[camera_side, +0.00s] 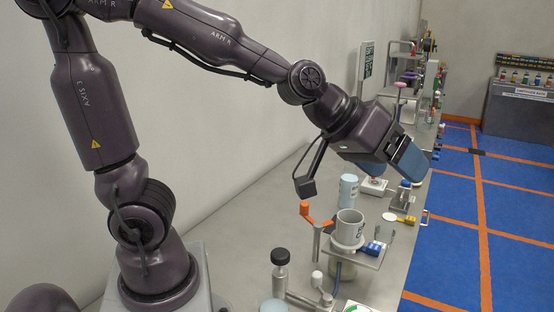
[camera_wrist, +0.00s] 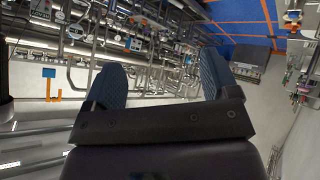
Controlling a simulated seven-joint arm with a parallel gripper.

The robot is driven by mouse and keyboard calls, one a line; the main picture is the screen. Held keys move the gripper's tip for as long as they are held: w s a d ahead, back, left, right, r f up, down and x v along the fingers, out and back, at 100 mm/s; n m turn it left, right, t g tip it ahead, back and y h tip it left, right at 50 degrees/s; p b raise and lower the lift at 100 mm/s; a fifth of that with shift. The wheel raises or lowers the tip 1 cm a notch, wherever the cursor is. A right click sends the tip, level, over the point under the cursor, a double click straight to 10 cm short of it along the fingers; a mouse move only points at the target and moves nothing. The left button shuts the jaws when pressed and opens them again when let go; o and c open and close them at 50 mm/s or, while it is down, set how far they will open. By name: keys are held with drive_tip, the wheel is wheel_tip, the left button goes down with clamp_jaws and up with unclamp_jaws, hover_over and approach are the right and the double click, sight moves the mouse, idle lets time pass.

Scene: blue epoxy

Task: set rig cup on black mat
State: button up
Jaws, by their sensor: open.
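A grey-white cup with dark marking (camera_side: 349,226), which looks like the rig cup, stands upright on a small raised metal platform (camera_side: 371,259) in the side view. My gripper (camera_side: 412,160) is above and to the right of it in the picture, well apart from it, with its blue fingers angled down to the right. In the wrist view my gripper (camera_wrist: 162,82) has its two blue fingers wide apart with nothing between them. I cannot make out the cup in the wrist view. I cannot make out a black mat in either view.
An orange-topped post (camera_side: 305,210) stands just left of the cup. A pale blue cylinder (camera_side: 347,190) is behind it. A black-capped bottle (camera_side: 280,268) stands in front. The grey bench (camera_side: 225,228) is bare toward the left.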

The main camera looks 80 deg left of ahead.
drive_tip(key=shift+o, duration=0.5)
drive_tip(key=s+a+m+g+y, duration=0.1)
drive_tip(key=s+a+g, duration=0.1)
drive_tip(key=s, duration=0.5)
drive_tip(key=s+a+m+g+y, duration=0.1)
drive_tip(key=s+a, duration=0.3)
drive_tip(key=s, duration=0.4)
drive_tip(key=shift+a+f+m+g+y, duration=0.2)
drive_tip(key=shift+f+m+g+y, duration=0.1)
drive_tip(key=shift+m+g, duration=0.15)
